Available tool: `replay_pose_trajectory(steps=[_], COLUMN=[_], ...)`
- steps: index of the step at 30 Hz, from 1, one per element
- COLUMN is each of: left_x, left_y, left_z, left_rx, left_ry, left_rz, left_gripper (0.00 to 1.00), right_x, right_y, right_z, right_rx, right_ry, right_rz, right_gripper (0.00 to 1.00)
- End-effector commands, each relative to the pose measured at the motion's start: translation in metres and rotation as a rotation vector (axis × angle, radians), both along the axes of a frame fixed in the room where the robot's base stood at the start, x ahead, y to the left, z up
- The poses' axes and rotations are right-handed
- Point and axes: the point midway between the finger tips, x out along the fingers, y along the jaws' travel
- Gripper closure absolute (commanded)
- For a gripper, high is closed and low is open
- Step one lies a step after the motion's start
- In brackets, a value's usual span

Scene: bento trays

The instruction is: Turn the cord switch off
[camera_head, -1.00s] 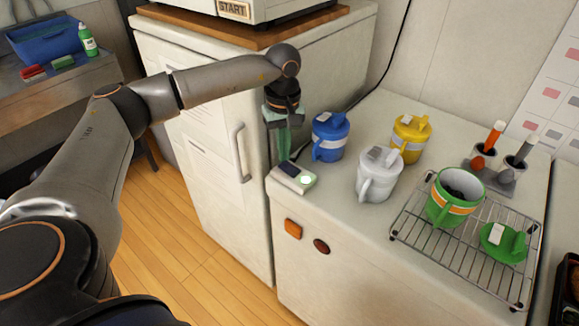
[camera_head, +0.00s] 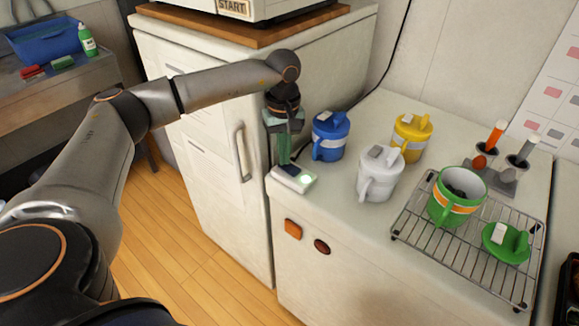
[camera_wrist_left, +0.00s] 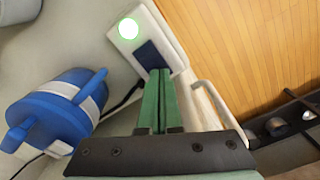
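The cord switch (camera_head: 295,179) is a small white box lying at the left front corner of the white counter. Its round light glows green, and this light (camera_wrist_left: 128,28) also shows in the left wrist view. A dark blue rocker (camera_wrist_left: 150,54) sits at its other end. My left gripper (camera_head: 284,163) points down over the rocker end. Its green fingers (camera_wrist_left: 160,74) are together with nothing between them. The fingertips are at the rocker and partly cover it; I cannot tell whether they press it. My right gripper is not in view.
A blue lidded mug (camera_head: 328,146) stands close behind the switch, with a white mug (camera_head: 376,180) and a yellow mug (camera_head: 412,146) further right. A wire rack (camera_head: 425,245) holds a green mug (camera_head: 441,209) and its lid. A fridge (camera_head: 215,170) stands left of the counter.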

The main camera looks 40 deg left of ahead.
Motion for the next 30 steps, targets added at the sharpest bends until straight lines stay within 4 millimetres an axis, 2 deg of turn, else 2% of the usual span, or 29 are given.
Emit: replay_pose_trajectory(steps=[6,11,30], left_x=[0.000,0.000,0.000], left_y=[0.000,-0.001,0.000], left_z=[-0.004,0.000,0.052], left_rx=[-0.001,-0.001,0.000], left_ry=[0.001,0.001,0.000], left_rz=[-0.001,-0.001,-0.001], left_gripper=[1.00,1.00,1.00], right_x=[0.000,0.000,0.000], right_y=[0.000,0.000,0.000], right_z=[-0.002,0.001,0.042], right_rx=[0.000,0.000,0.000], right_ry=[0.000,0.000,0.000], right_rz=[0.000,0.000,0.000], right_gripper=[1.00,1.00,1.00])
